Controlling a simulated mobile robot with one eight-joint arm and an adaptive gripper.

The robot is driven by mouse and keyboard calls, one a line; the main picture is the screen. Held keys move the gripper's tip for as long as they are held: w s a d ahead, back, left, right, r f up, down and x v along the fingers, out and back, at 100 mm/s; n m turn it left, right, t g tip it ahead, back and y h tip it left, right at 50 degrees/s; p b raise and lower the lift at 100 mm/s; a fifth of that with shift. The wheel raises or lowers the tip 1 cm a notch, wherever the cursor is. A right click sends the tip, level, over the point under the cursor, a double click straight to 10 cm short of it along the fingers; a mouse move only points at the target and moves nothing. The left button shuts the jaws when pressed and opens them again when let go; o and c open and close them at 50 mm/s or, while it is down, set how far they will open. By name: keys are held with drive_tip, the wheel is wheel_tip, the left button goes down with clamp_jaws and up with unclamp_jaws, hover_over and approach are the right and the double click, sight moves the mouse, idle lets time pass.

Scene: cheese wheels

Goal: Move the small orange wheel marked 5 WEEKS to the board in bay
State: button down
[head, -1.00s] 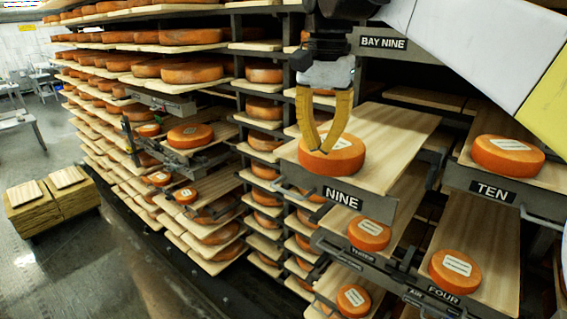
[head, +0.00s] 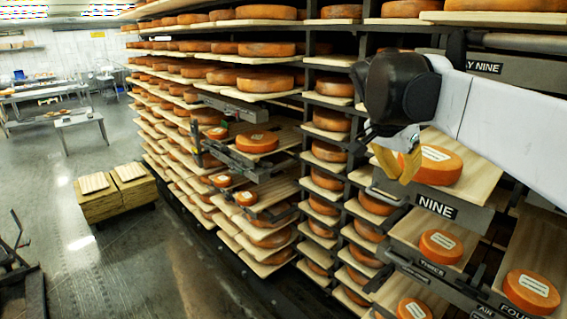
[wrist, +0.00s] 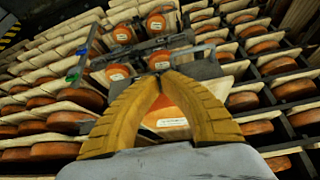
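My gripper (head: 393,168) hangs just left of the board marked NINE (head: 478,178), tilted down. In the wrist view its yellow fingers (wrist: 170,76) meet at the tips, with nothing seen held between them. An orange wheel (head: 436,165) with a white label sits on the NINE board, partly behind the fingers. Small labelled orange wheels stand on pulled-out boards at centre left, one (head: 221,181) and another (head: 246,198); labelled wheels also show in the wrist view (wrist: 117,72). The label texts are too small to read, so I cannot tell which says 5 WEEKS.
Wheels stand on lower boards at right, one near THREE (head: 440,246) and one near FOUR (head: 531,291). Racks full of wheels fill the middle. The floor (head: 110,250) at left is open, with a board stack (head: 117,197).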

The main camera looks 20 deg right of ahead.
sight(413, 178)
drive_tip(key=d+f, duration=0.1)
drive_tip(key=d+p, duration=0.1)
drive_tip(key=d, duration=0.1)
drive_tip(key=w+d+f, duration=0.1)
drive_tip(key=d, duration=0.1)
drive_tip(key=shift+d+f, duration=0.1)
drive_tip(key=shift+f, duration=0.2)
drive_tip(key=shift+w+d+p, duration=0.15)
drive_tip(key=shift+w+p, duration=0.05)
drive_tip(key=shift+p, duration=0.15)
drive_tip(key=shift+w+d+f, duration=0.1)
drive_tip(key=shift+d, duration=0.1)
